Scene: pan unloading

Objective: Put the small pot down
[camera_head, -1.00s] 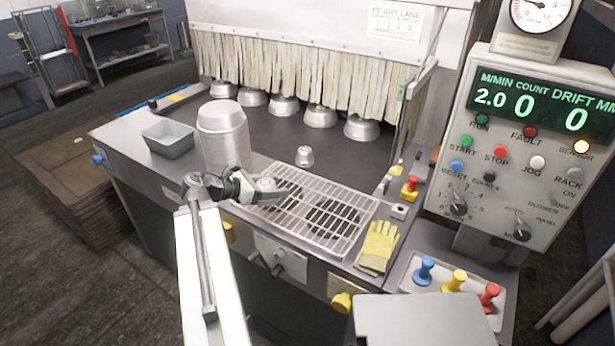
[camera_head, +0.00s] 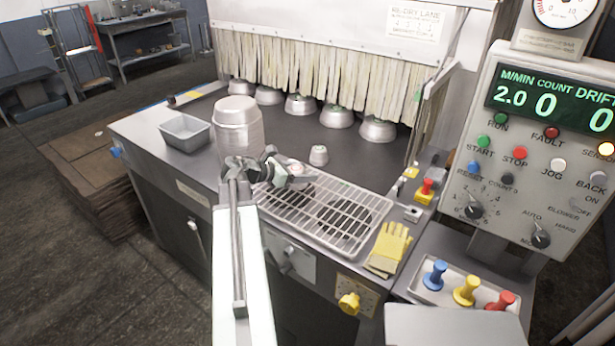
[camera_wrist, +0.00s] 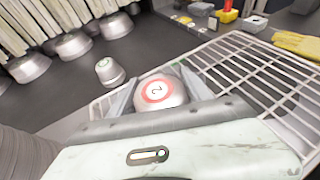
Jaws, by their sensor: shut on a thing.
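My gripper (camera_head: 298,178) is shut on a small pot, which shows in the wrist view (camera_wrist: 160,91) between the two fingers with a red ring and a 2 on its top. The held pot is over the back left edge of the wire rack (camera_head: 335,222); I cannot tell whether it touches anything. A second small pot (camera_head: 318,156) stands upside down on the dark belt just beyond the gripper, and also shows in the wrist view (camera_wrist: 108,71), apart from the fingers.
A tall stack of pans (camera_head: 236,128) stands close left of the gripper, with a grey tray (camera_head: 185,133) farther left. Several larger pots (camera_head: 300,105) stand along the strip curtain (camera_head: 320,65). Yellow gloves (camera_head: 388,250) lie right of the rack. Dark belt is free around the second pot.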

